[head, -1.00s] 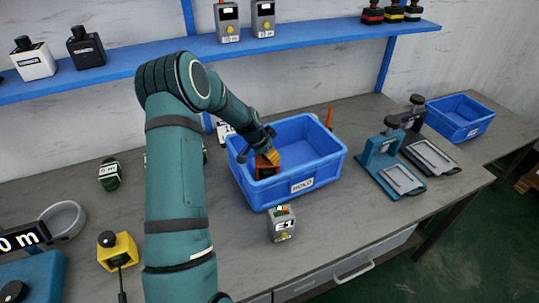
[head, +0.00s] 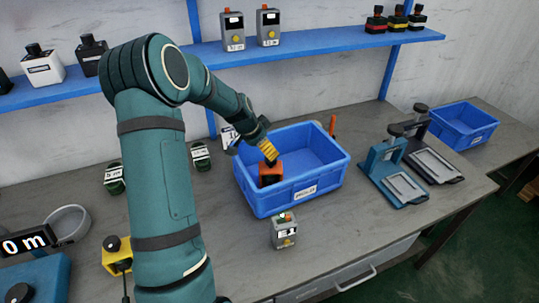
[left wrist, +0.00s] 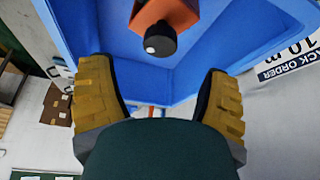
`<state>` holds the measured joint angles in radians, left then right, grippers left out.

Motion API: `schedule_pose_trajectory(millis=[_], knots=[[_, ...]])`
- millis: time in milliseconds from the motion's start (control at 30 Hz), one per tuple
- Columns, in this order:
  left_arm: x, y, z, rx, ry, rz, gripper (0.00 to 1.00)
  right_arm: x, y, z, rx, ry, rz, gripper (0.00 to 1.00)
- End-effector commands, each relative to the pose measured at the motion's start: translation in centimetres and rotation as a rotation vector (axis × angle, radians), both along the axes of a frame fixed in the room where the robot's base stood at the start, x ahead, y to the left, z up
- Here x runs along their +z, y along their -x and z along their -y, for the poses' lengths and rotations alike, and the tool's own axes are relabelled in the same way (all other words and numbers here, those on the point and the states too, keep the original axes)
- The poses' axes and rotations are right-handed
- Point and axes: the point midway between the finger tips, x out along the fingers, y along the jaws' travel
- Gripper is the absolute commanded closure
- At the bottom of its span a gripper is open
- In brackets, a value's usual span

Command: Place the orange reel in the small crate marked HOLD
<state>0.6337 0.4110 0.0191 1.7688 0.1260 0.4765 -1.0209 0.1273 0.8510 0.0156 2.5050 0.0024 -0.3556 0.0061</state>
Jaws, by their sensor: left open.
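The orange reel (head: 271,177), with a black knob, rests inside the blue crate (head: 262,203) near its left end. My left gripper (head: 266,150) is just above the reel, over the crate's left rear part. Its yellow fingers (left wrist: 158,98) are apart with nothing between them, and the reel lies beyond the tips. My right gripper is not in view.
A grey box device (head: 284,231) stands in front of the crate. Blue and dark presses (head: 388,170) stand to its right, with another blue crate (head: 463,128) beyond. A blue shelf (head: 340,45) runs above.

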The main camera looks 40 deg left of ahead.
Motion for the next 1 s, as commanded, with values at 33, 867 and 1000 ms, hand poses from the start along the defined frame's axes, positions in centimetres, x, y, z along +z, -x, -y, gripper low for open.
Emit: schedule_pose_trajectory(millis=[33,867,1000], knots=[[0.9,0.4,-0.1,0.000,-0.001,0.001,0.23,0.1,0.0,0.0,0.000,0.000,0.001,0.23],[2.8,1.3,-0.3,0.000,0.001,-0.001,0.23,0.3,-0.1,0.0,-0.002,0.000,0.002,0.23],[2.8,1.4,-0.3,0.000,0.001,-0.001,0.23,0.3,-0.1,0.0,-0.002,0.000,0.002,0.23]])
